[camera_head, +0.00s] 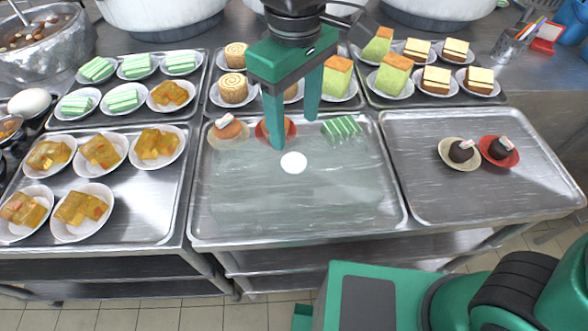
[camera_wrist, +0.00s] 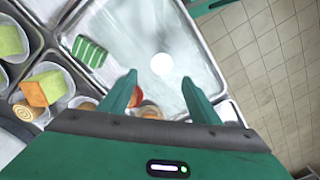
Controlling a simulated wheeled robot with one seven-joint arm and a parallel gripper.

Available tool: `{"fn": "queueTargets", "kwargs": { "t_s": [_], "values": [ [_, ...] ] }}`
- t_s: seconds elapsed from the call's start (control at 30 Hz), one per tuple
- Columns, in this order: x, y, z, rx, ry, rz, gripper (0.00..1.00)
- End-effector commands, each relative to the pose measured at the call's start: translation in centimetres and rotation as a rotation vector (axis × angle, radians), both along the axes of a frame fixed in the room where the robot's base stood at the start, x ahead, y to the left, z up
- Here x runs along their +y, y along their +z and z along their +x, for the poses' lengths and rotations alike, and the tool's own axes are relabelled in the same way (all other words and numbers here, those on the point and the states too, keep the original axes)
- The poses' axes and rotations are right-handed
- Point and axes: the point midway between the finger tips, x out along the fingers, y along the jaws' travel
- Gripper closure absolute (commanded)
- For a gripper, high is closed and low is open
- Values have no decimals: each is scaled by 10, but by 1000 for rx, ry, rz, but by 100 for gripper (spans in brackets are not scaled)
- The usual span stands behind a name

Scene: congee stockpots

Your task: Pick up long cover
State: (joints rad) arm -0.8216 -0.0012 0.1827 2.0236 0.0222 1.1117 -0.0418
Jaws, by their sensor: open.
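The long cover (camera_head: 330,195) appears as a clear, faintly hazy sheet over the middle front tray, with a round white knob (camera_head: 293,162) near its middle. Its edges are hard to make out. The knob also shows in the wrist view (camera_wrist: 161,64), just beyond my fingertips. My gripper (camera_head: 295,131) points down over the back part of this tray, its two fingers spread and empty. In the wrist view my gripper (camera_wrist: 160,80) has the knob roughly centred ahead of the gap between the fingers. The fingers look apart from the knob.
The middle tray (camera_head: 300,237) holds a green striped cake (camera_head: 341,127) and orange-topped pastries (camera_head: 228,129) at its back. The right tray (camera_head: 485,205) holds two dark cakes and is mostly bare. The left tray (camera_head: 150,215) holds several plates. Filled trays and large pots stand behind.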

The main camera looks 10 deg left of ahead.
Motion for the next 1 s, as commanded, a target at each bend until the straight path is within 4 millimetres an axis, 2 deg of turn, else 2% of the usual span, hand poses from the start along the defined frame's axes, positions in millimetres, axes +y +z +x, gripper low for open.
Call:
{"fn": "queueTargets", "kwargs": {
  "t_s": [0.2, 0.47, 0.73, 1.0],
  "values": [
    [-2, -33, 0, 2, -3, -3, 43],
    [-1, -50, 0, 1, -4, -2, 43],
    [0, -86, -3, 2, -5, -3, 43],
    [1, -96, -3, -1, -5, -1, 43]
  ]
}}
